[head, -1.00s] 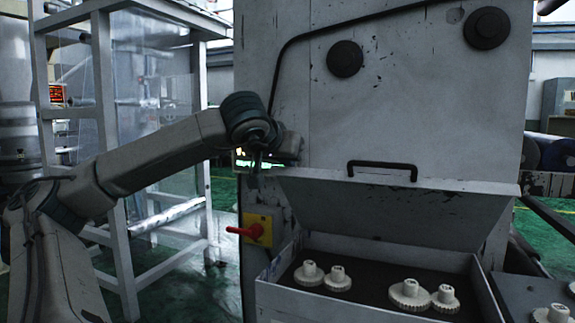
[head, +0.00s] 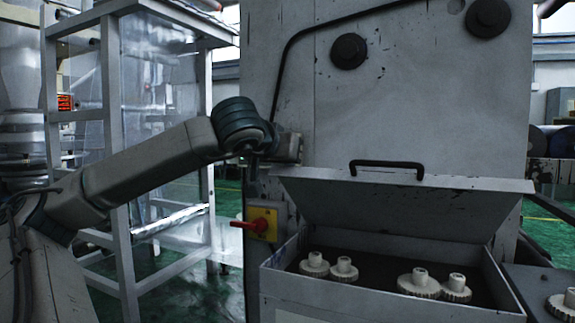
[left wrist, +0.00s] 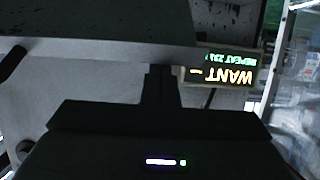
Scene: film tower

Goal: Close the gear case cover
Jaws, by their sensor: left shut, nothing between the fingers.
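The gear case cover (head: 400,212) stands open and tilted above the case, with a black handle (head: 387,165) along its upper edge. The open gear case (head: 272,262) below holds several white gears (head: 419,282). My left gripper (head: 252,172) is at the cover's left upper corner, mostly hidden by its wrist. In the left wrist view the gripper (left wrist: 160,72) is shut and empty, close to the cover's pale edge (left wrist: 100,50); I cannot tell whether they touch. The handle shows at the far left there (left wrist: 12,62). My right gripper is not in view.
A lit display (left wrist: 222,68) is just beyond my left gripper. A red switch on a yellow plate (head: 262,224) sits left of the case. A metal frame (head: 122,180) stands at the left. Another white gear (head: 562,305) lies right of the case.

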